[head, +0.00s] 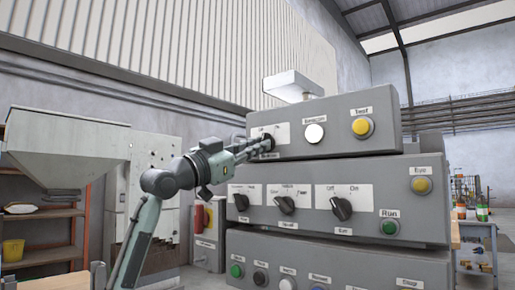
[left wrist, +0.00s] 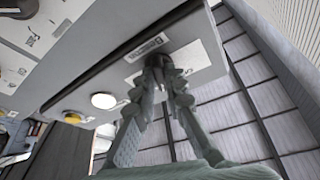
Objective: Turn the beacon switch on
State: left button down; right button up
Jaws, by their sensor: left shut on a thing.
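The beacon switch is a dark rotary knob on a white plate (head: 283,133) at the left end of the top grey panel. The plate also shows in the left wrist view (left wrist: 190,54), beside a label that seems to read Beacon (left wrist: 147,47). My left gripper (head: 264,146) reaches in from the left and is shut on the switch knob. In the left wrist view its two fingers (left wrist: 160,68) close around the knob. The fingers hide most of the knob, so I cannot tell its setting. My right gripper is not in view.
A white button (head: 314,133) and a yellow button (head: 361,127) sit to the right on the same panel. The middle panel has several dark knobs (head: 341,208) and a green button (head: 389,227). A pale lamp-like box (head: 292,84) stands on top. A hopper machine (head: 65,150) is at left.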

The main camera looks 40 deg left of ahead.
pick_arm(q)
jog(key=shift+a+m+g+h, duration=0.1)
jog(key=shift+m+g+h, duration=0.3)
jog(key=shift+m, duration=0.7)
jog(key=shift+m+h, duration=0.3)
jog(key=c, duration=1.6)
grip_release()
jog(key=shift+r, duration=0.1)
jog(key=v, duration=1.2)
